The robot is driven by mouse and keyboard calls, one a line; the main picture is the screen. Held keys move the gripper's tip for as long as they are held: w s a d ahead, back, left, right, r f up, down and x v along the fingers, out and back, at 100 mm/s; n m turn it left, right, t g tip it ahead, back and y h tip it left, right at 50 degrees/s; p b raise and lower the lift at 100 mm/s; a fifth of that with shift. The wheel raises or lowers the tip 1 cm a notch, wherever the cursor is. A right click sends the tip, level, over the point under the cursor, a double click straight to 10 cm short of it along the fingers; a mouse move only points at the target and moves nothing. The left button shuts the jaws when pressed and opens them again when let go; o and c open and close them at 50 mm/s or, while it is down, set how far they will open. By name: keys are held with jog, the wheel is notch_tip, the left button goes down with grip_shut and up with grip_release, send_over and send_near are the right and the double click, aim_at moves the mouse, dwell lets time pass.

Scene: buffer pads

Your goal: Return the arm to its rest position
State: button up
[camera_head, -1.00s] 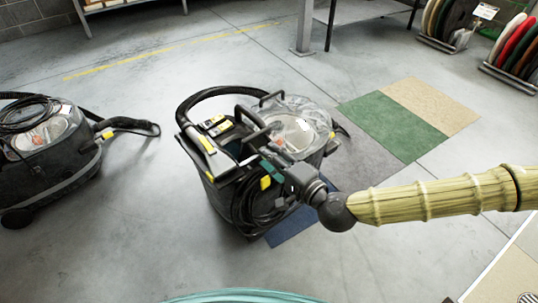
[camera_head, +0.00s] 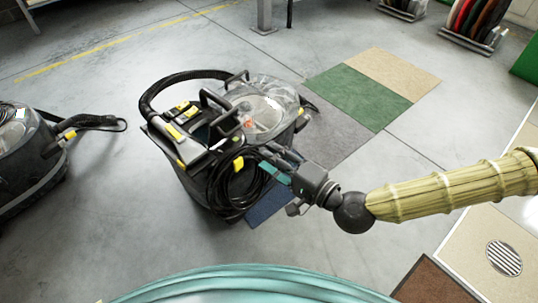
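My arm (camera_head: 455,188) reaches in from the right edge, with a ribbed tan sleeve and a dark wrist. My gripper (camera_head: 275,165) is at its end, pointing left, in front of the black carpet-cleaning machine (camera_head: 185,160) in the picture. Its dark fingers overlap the machine's coiled black hose, so I cannot tell their opening or whether they touch it. A teal part shows beside the fingers.
Carpet tiles lie on the grey floor: green (camera_head: 360,97), beige (camera_head: 392,75), grey (camera_head: 325,135) and a partly hidden blue one (camera_head: 268,205). A second machine (camera_head: 22,160) stands at the left edge. Coloured pads (camera_head: 475,22) stand in a rack at the upper right. A drain (camera_head: 504,258) is at the lower right.

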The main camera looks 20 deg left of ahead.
dwell(0.4)
jog(key=s+d+f+n+g+h+p, duration=0.1)
jog(key=s+d+f+g+h+p, duration=0.2)
jog(key=s+f, duration=0.6)
jog(key=s+d+f+n+g+h+p, duration=0.15)
jog(key=s+d+f+g+h, duration=0.35)
jog(key=f, duration=0.9)
jog(key=s+d+f+n+h+p, duration=0.1)
jog(key=s+d+f+h, duration=0.1)
jog(key=d, duration=0.5)
jog(key=s+d+f+h, duration=0.2)
jog(key=d, duration=0.6)
jog(key=s+d+f+n+h+p, duration=0.1)
jog(key=s+d+f+h, duration=0.15)
jog(key=d, duration=0.45)
jog(key=d+r+p, duration=0.1)
jog(key=d, duration=0.3)
notch_tip(320, 180, up, 37)
jog(key=p, duration=3.7)
jog(key=shift+w+h, duration=0.2)
jog(key=shift+h, duration=0.25)
